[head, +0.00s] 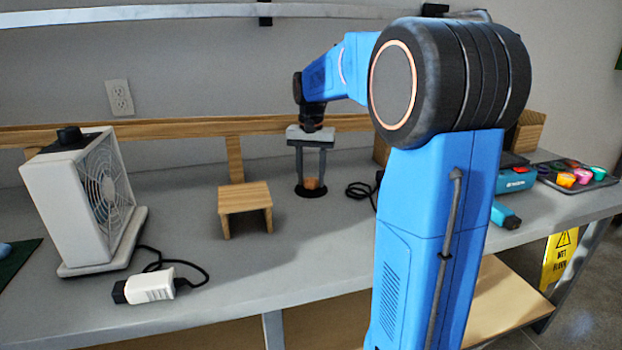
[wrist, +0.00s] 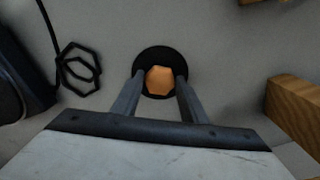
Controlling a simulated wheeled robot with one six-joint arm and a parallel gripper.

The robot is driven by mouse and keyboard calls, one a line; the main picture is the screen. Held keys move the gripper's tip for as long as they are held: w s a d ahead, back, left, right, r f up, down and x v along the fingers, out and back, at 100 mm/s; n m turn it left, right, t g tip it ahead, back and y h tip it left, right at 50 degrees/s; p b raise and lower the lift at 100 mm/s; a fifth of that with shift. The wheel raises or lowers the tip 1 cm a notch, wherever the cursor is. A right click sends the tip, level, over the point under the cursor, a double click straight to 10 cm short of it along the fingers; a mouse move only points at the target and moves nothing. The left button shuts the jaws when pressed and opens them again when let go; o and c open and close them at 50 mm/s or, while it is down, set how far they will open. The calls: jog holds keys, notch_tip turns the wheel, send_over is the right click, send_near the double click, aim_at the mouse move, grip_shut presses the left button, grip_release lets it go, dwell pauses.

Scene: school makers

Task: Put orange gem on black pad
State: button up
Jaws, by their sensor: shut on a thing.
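The orange gem (head: 312,184) is between the fingertips of my gripper (head: 311,180), at the back of the workbench. My gripper is shut on the gem and points straight down. The round black pad (head: 311,194) lies flat on the bench directly below. In the wrist view the gem (wrist: 160,80) sits between the two fingers, inside the outline of the black pad (wrist: 160,54). I cannot tell whether the gem touches the pad or hangs just above it.
A small wooden stand (head: 244,198) is left of my gripper. A white fan (head: 88,200) and a white plug-like device (head: 150,287) are farther left. A black cable (head: 360,190) lies just right of the pad. A tray of colored cups (head: 578,176) is at the far right.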

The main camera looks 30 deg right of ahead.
aim_at(312, 180)
jog(key=shift+f, duration=0.35)
jog(key=shift+f, duration=0.1)
jog(key=o, duration=1)
notch_tip(312, 180, up, 12)
jog(key=shift+r, duration=0.15)
jog(key=shift+s, duration=0.1)
